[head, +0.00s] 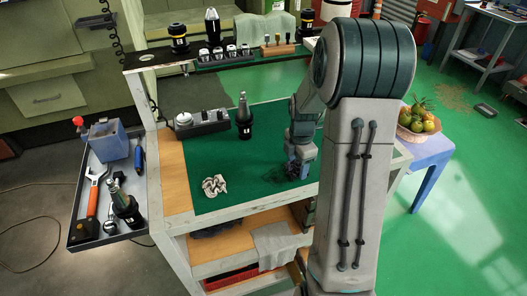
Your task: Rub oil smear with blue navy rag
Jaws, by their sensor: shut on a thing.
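A green mat (240,190) covers the cart's top. My gripper (297,170) is low over the right part of the mat, small and partly hidden by my own arm. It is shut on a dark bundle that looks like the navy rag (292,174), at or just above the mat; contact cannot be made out. A dark, streaky oil smear (272,175) lies on the mat just left of the gripper. Its right part is hidden by the gripper and rag.
A black tool holder (243,118) stands upright at the back, beside a grey block (202,122). A side tray (108,190) holds tools. A fruit basket (415,122) stands on the table at right.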

